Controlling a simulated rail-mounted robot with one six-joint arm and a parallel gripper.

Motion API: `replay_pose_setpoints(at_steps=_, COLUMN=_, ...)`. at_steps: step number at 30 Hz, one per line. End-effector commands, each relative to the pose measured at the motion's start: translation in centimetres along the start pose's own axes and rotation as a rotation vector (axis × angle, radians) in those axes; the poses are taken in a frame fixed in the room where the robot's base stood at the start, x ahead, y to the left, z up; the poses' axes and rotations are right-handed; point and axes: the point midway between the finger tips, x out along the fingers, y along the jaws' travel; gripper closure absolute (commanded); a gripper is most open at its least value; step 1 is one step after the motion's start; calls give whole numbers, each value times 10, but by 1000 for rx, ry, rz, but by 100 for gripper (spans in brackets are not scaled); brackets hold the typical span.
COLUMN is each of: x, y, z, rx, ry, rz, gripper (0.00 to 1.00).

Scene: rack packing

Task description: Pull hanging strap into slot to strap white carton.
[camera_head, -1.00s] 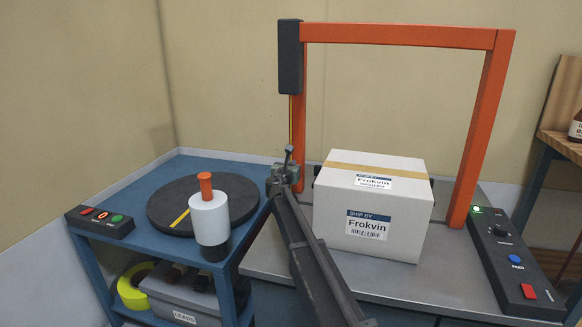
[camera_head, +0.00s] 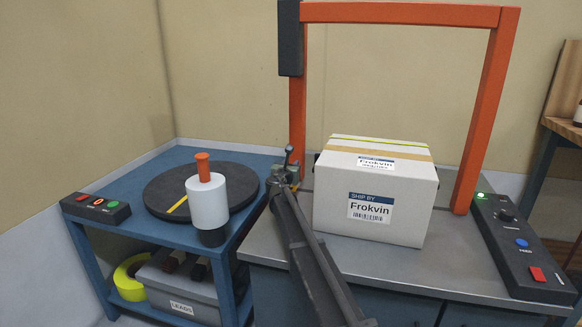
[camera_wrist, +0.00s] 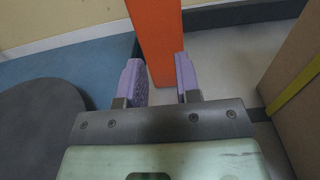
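The white carton (camera_head: 375,195) stands on the grey strapping table under the orange arch (camera_head: 400,13). A thin yellow strap (camera_head: 375,140) lies across its top near the back edge. In the wrist view the strap (camera_wrist: 295,87) also runs down the carton's side (camera_wrist: 297,75). No strap hangs below the dark box (camera_head: 291,40) on the arch's left post. My gripper (camera_head: 287,165) is beside the foot of that post, left of the carton. In the wrist view its purple fingers (camera_wrist: 158,82) are apart with nothing held, and the orange post (camera_wrist: 159,35) shows beyond them. The slot cannot be made out.
A control panel (camera_head: 520,240) with a lit green lamp lies at right of the carton.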

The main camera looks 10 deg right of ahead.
Motion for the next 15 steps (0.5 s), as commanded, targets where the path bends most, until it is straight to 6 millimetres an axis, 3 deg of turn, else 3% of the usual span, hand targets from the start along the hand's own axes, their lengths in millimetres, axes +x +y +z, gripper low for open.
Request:
replay_pose_setpoints(at_steps=8, x=-9, y=0, z=0, rx=0, ry=0, rz=1, gripper=69)
replay_pose_setpoints(at_steps=15, x=-63, y=-2, z=0, rx=0, ry=0, rz=2, gripper=69)
